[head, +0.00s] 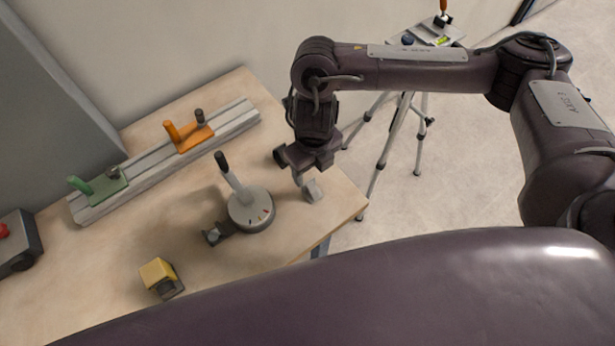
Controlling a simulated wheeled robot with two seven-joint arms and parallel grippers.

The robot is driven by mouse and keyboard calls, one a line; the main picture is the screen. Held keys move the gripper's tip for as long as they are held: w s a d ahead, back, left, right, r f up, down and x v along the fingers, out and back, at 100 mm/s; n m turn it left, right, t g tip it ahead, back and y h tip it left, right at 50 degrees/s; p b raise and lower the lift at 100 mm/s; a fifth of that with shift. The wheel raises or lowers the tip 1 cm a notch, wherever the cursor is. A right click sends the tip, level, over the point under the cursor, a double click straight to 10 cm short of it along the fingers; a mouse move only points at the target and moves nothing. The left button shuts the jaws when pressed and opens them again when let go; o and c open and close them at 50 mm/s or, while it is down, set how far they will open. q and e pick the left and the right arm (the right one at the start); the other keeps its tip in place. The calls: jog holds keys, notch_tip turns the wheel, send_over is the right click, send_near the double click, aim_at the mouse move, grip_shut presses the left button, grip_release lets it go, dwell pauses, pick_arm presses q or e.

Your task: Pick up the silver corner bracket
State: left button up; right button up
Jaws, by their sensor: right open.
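A small silver-grey piece, which looks like the corner bracket (313,190), is on the wooden table (335,205) near its right edge. My right gripper (304,178) points down just above and beside it. The gripper is open, and I see no thing held in it. The jaws partly overlap the bracket in the picture, so I cannot tell whether they touch it. My left gripper is not in view.
A round grey base with an upright lever (250,211) stands left of the bracket. Behind it is a grey rail (150,172) with orange and green handles. A yellow block (157,273) sits near the front. A tripod (384,160) stands beyond the table's right edge.

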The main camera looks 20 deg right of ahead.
aim_at(311, 186)
jog(key=f, duration=0.1)
jog(key=s+f, duration=0.1)
jog(key=f, duration=0.1)
jog(key=shift+s+a+f, duration=0.1)
jog(key=shift+a+f, duration=0.1)
jog(key=shift+f, duration=0.05)
notch_tip(311, 186, down, 2)
jog(key=shift+f, duration=0.2)
jog(key=shift+a+f, duration=0.1)
jog(key=shift+f, duration=0.45)
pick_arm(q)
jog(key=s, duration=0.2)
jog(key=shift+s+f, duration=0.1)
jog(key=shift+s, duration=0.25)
pick_arm(e)
jog(key=c, duration=1.1)
jog(key=shift+r, duration=0.1)
